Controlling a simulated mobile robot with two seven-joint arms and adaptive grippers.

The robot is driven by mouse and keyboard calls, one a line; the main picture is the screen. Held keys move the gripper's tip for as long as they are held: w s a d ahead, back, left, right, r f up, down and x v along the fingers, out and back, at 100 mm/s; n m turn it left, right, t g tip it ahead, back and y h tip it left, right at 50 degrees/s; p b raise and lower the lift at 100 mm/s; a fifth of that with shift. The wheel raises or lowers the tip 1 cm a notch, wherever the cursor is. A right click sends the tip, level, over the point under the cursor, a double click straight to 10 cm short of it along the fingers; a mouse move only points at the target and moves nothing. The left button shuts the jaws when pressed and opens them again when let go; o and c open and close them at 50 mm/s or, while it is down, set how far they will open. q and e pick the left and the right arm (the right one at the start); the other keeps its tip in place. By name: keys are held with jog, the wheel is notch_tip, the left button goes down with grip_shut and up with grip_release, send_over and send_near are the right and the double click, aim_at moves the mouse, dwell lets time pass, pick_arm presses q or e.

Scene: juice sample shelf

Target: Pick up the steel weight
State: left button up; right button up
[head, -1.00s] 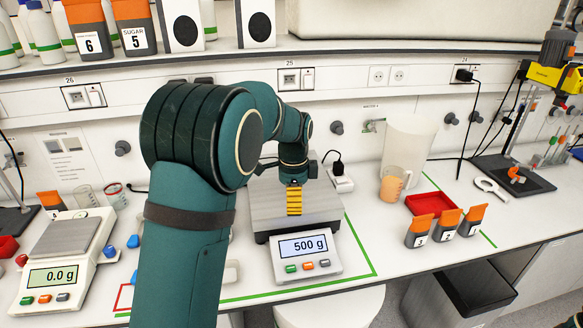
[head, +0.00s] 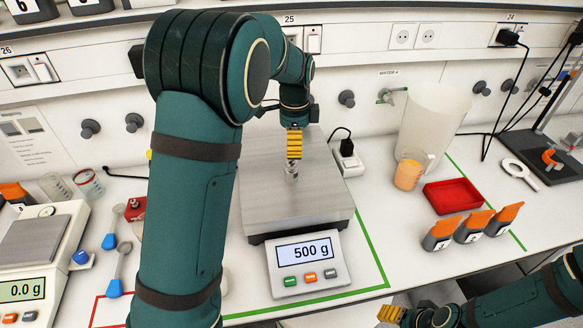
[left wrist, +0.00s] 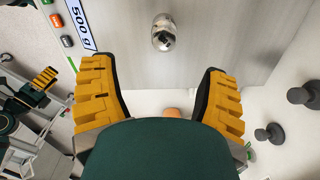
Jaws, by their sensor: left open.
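The steel weight (head: 291,172) is a small shiny cylinder with a knob. It stands on the metal plate of the large balance (head: 265,205), whose display reads 500 g. It also shows in the left wrist view (left wrist: 164,33), just ahead of the fingertips and roughly centred between them. My left gripper (head: 294,143) has yellow fingers and points down above the weight, which partly hides behind it. In the left wrist view its fingers are spread wide with nothing between them (left wrist: 156,75). My right gripper (head: 391,313) is at the lower right, off the bench front; its jaw opening is unclear.
A smaller balance (head: 30,250) reading 0.0 g stands at the left, with blue-handled spoons (head: 115,270) beside it. At the right are a juice beaker (head: 408,172), a tall clear jug (head: 432,120), a red tray (head: 452,196) and orange-topped containers (head: 474,228).

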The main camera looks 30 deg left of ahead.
aim_at(292, 173)
pick_arm(q)
notch_tip(292, 173, down, 6)
jog(key=shift+w+a+f, duration=0.1)
jog(key=shift+a+f, duration=0.15)
jog(key=shift+f, duration=1.2)
jog(key=shift+a+f, duration=0.2)
jog(key=shift+f, duration=1.25)
grip_shut()
